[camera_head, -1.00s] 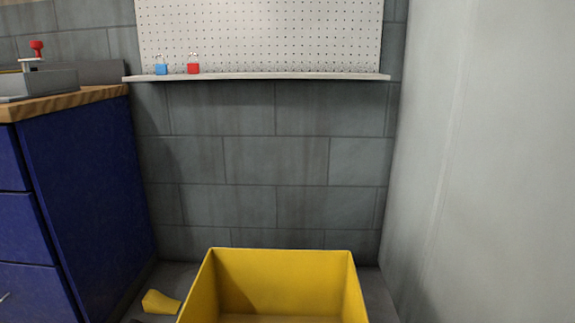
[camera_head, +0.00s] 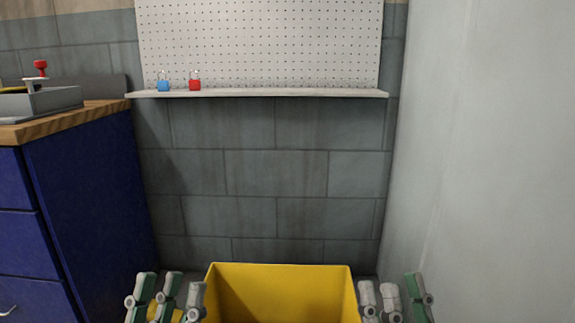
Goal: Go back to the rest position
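My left gripper (camera_head: 168,288) shows at the bottom of the head view, in front of the yellow bin's left side. My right gripper (camera_head: 393,292) shows at the bottom, to the right of the bin. Both point upward in the picture with their grey and green fingers spread apart. Both are open, and I see nothing held between the fingers. The arms behind them are below the frame.
A yellow bin (camera_head: 280,272) stands between the grippers by the grey block wall. A shelf (camera_head: 290,93) under a pegboard holds a blue padlock (camera_head: 163,86) and a red padlock (camera_head: 194,84). A blue cabinet (camera_head: 85,205) is left; a pale wall (camera_head: 480,160) is right.

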